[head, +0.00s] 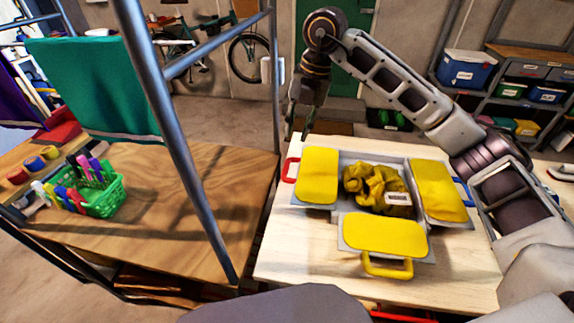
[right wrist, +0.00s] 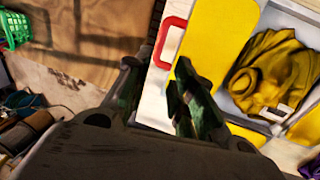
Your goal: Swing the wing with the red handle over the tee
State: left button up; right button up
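A grey folding board (head: 346,158) with yellow wings lies on the light wooden table. The left wing (head: 317,178) carries the red handle (head: 290,170) on its outer left edge and lies flat, beside the tee. The tee (head: 370,182) is a crumpled yellow cloth with a white label, in the middle of the board, uncovered. My right gripper (head: 298,132) points down above the table's far left part, near the red handle but apart from it. In the right wrist view its fingers (right wrist: 155,82) are spread and empty, with the red handle (right wrist: 169,42) beyond them. My left gripper is not in view.
The right wing (head: 440,190) with a blue handle and the front wing (head: 385,235) with a yellow handle lie flat. A metal rack post (head: 180,150) rises left of the table. A green basket (head: 100,195) of markers stands on the brown bench.

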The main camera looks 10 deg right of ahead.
aim_at(287, 168)
jog(key=shift+f, duration=0.15)
jog(key=b+x, duration=0.1)
jog(key=x, duration=1.1)
jog(key=shift+f, duration=0.15)
jog(key=shift+a+f, duration=0.1)
jog(key=shift+f, duration=0.35)
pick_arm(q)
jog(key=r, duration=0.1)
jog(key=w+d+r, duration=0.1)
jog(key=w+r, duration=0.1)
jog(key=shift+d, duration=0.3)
pick_arm(e)
jog(key=shift+f, duration=0.2)
jog(key=shift+c, duration=0.4)
grip_shut()
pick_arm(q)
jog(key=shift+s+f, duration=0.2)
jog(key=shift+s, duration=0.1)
